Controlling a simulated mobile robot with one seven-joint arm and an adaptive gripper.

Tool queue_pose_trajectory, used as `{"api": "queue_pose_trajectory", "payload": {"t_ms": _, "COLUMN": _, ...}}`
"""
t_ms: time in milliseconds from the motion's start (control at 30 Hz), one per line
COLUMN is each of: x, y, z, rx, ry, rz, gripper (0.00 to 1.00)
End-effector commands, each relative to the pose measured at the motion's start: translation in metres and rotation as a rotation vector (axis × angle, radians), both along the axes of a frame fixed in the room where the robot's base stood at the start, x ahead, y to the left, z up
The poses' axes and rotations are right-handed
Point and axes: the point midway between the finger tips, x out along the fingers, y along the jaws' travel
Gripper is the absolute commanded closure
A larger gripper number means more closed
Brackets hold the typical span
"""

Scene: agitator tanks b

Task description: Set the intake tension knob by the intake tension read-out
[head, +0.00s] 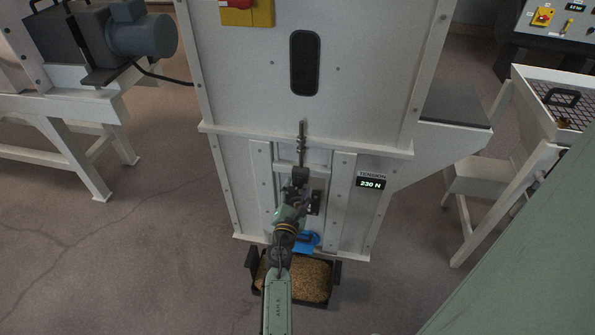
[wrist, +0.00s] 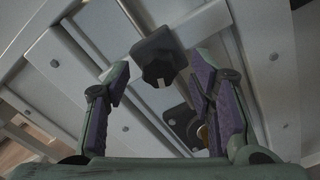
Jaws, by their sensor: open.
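The intake tension read-out (head: 371,183) is a small black display on the white cabinet front, labelled TENSION and showing 230 N. The knob (wrist: 157,62) is dark and lobed, with a white mark on its lower edge in the wrist view. My gripper (head: 295,192) is at the cabinet's lower front, left of the read-out, and hides much of the knob area in the head view. In the wrist view my gripper (wrist: 160,64) is open, its purple-padded fingers on either side of the knob, with visible gaps. I cannot tell whether the tips reach the knob's depth.
A second dark fitting (wrist: 182,124) is close to the right finger. A threaded rod (head: 302,145) stands above my gripper. Below are a blue piece (head: 308,239) and a dark tray (head: 334,273) of grain. Benches stand left and right; floor at lower left is clear.

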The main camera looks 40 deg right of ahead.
Motion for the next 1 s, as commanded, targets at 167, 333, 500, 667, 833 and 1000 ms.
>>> {"api": "queue_pose_trajectory", "payload": {"t_ms": 167, "x": -0.02, "y": 0.025, "z": -0.001, "rx": 0.0, "ry": 0.002, "rz": 0.003, "gripper": 0.5}}
{"api": "queue_pose_trajectory", "payload": {"t_ms": 333, "x": -0.033, "y": 0.041, "z": 0.0, "rx": 0.0, "ry": 0.001, "rz": 0.003, "gripper": 0.5}}
{"api": "queue_pose_trajectory", "payload": {"t_ms": 500, "x": -0.037, "y": 0.045, "z": 0.0, "rx": 0.0, "ry": 0.001, "rz": 0.003, "gripper": 0.5}}
{"api": "queue_pose_trajectory", "payload": {"t_ms": 667, "x": -0.037, "y": 0.045, "z": 0.0, "rx": -0.001, "ry": 0.001, "rz": 0.002, "gripper": 0.5}}
{"api": "queue_pose_trajectory", "payload": {"t_ms": 833, "x": -0.037, "y": 0.045, "z": 0.0, "rx": -0.001, "ry": 0.001, "rz": 0.002, "gripper": 0.5}}
{"api": "queue_pose_trajectory", "payload": {"t_ms": 1000, "x": -0.036, "y": 0.046, "z": 0.001, "rx": 0.001, "ry": -0.004, "rz": 0.005, "gripper": 0.5}}
